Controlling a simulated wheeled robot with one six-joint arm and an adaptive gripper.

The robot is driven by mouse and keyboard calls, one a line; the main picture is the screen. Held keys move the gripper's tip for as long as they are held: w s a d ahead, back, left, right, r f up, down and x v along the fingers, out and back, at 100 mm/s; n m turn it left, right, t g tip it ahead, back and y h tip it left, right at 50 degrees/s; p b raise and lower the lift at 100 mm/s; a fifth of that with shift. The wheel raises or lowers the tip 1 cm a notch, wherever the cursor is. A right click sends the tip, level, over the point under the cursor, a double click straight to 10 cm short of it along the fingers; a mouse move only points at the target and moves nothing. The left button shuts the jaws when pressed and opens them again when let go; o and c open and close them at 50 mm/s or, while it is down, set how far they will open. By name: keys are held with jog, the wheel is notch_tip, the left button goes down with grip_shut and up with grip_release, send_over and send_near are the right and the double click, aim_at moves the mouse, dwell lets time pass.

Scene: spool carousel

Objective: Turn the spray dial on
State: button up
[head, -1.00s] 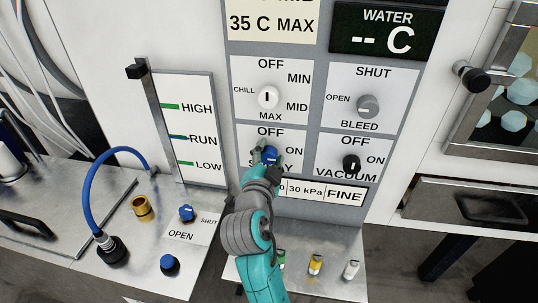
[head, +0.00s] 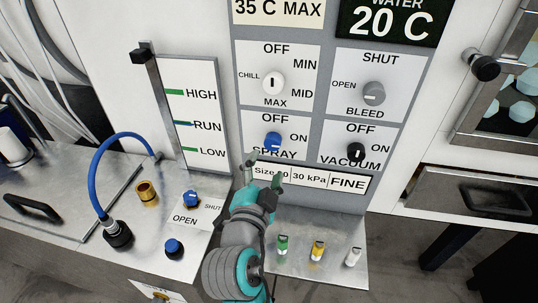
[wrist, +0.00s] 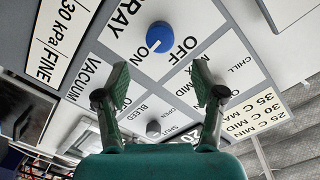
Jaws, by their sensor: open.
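The blue spray dial (head: 273,141) sits on the grey panel under OFF, with ON at its right and SPRAY below. It also shows in the wrist view (wrist: 160,37), where its white mark lies on the side toward ON rather than OFF. My gripper (head: 264,172) is open and empty, below the dial and apart from it. In the wrist view my gripper (wrist: 160,78) has its two fingers spread wide, with the dial beyond them. The water display (head: 392,22) reads 20 C.
The black vacuum dial (head: 356,152) is right of the spray dial; the white chill dial (head: 273,82) and grey bleed dial (head: 373,93) are above. A blue hose (head: 97,165) arches at the left. Small green, yellow and white fittings (head: 317,250) stand on the lower shelf.

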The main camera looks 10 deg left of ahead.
jog(key=shift+s, duration=0.95)
jog(key=s+d+f+n+g+y, duration=0.1)
jog(key=s+d+f+n, duration=0.3)
jog(key=f, duration=0.3)
jog(key=s+d+f+n+g+y, duration=0.1)
jog(key=s+d+f+n, duration=0.1)
jog(key=s+d+f, duration=0.35)
jog(key=s+d+f+n+y, duration=0.1)
jog(key=s+d+f+n, duration=0.2)
jog(key=d+f, duration=0.5)
jog(key=s+d+h, duration=0.1)
jog(key=s+d, duration=0.3)
jog(key=s, duration=0.9)
jog(key=s+d+h, duration=0.1)
jog(key=s+d, duration=0.4)
jog(key=s, duration=0.7)
jog(key=shift+s+r+n+g, duration=0.25)
jog(key=shift+s+n+g, duration=0.05)
jog(key=shift+s+g, duration=0.1)
